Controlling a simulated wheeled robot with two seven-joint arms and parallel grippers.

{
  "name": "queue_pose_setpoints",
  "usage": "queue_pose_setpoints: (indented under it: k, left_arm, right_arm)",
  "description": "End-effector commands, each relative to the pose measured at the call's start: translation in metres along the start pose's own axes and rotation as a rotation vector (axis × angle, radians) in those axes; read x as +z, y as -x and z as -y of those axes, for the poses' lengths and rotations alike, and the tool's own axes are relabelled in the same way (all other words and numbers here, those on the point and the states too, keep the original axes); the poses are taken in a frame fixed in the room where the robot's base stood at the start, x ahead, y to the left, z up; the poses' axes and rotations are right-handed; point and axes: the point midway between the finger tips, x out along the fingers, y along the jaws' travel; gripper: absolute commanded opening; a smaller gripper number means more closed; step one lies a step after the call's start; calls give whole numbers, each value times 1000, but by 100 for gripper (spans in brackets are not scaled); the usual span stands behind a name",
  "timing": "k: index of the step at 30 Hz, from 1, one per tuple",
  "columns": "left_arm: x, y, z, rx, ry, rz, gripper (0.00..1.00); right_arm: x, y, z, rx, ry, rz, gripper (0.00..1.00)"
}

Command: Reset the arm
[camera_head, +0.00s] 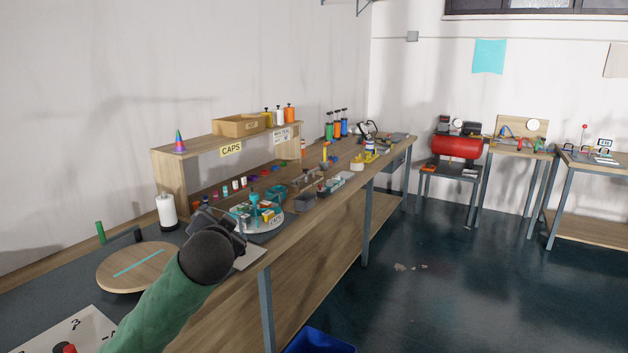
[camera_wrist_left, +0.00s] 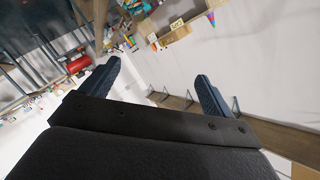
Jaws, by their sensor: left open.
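My left arm, with a green sleeve (camera_head: 172,308), comes in from the bottom left in the head view. Its dark left gripper (camera_head: 217,224) is over the front edge of the long workbench, in front of a round white tray of small parts. In the left wrist view the two dark fingers of the left gripper (camera_wrist_left: 158,72) are spread apart with nothing between them. The wrist view is tilted and shows wall, shelf and floor beyond the fingers. My right gripper is in neither view.
The wooden workbench (camera_head: 318,213) runs away to the back, crowded with small parts. A round wooden board (camera_head: 125,272) and a paper roll (camera_head: 166,211) are left of the gripper. A blue bin (camera_head: 318,343) stands below. Dark floor (camera_head: 450,290) at right is mostly clear.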

Motion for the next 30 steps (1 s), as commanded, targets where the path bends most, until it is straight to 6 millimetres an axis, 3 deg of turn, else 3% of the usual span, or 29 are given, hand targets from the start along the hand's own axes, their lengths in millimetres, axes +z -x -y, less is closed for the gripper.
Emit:
queue_pose_setpoints:
  k: [1, 3, 12, 30]
  left_arm:
    - [18, 4, -20, 47, 21, 34, 88]
    - [38, 10, -42, 104, 46, 76, 88]
    - [115, 43, -128, 314, 154, 208, 88]
    - [268, 129, -260, 548, 357, 479, 88]
  right_arm:
    - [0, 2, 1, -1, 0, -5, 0]
    - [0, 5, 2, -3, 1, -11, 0]
    - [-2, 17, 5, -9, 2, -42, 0]
    - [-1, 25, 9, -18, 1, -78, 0]
